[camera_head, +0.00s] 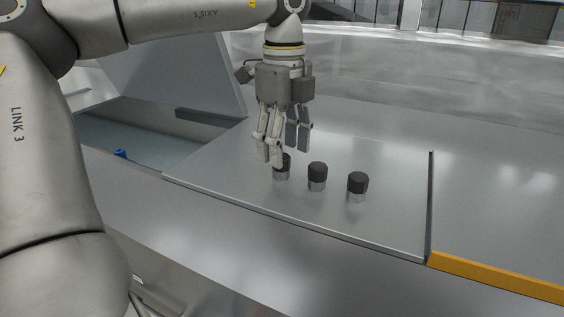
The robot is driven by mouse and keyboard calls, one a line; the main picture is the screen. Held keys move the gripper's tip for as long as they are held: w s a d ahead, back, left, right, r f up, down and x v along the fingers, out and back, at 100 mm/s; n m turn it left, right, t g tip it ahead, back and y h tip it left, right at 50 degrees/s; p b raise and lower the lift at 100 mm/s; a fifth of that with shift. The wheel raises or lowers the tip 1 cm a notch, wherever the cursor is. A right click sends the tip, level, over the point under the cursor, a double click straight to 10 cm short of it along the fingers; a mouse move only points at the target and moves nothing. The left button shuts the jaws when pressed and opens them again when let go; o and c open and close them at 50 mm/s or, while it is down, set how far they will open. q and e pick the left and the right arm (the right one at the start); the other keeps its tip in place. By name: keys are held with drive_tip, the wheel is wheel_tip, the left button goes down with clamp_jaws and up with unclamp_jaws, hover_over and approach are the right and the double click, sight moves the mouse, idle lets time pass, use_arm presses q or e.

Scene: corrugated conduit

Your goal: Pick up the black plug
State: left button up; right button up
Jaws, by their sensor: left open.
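Three black plugs with light grey lower parts stand upright in a row on a grey metal panel. The left plug (283,172) is partly hidden behind a finger of my left gripper. The middle plug (317,175) and the right plug (357,185) are in full view. My left gripper (279,158) is open and points down over the left plug, with its fingertips close to the plug's top. I cannot tell whether a finger touches it. My right gripper is not in view.
The grey panel (300,225) has a raised dark edge (430,205) at its right and a yellow strip (495,277) beyond it. A recessed bin (140,140) with a small blue item (120,153) lies at the left. The panel right of the plugs is clear.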

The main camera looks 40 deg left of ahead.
use_arm(q)
drive_tip(key=f, duration=0.1)
drive_tip(key=f+p, duration=0.1)
drive_tip(key=f, duration=0.1)
drive_tip(key=shift+s+a, duration=0.15)
drive_tip(key=shift+a, duration=0.05)
drive_tip(key=shift+a+f, duration=0.1)
drive_tip(key=shift+f, duration=0.3)
drive_tip(key=shift+c, duration=0.5)
drive_tip(key=shift+c, duration=1.1)
drive_tip(key=c, duration=0.9)
drive_tip(key=shift+o, duration=0.2)
drive_tip(key=shift+r, duration=0.1)
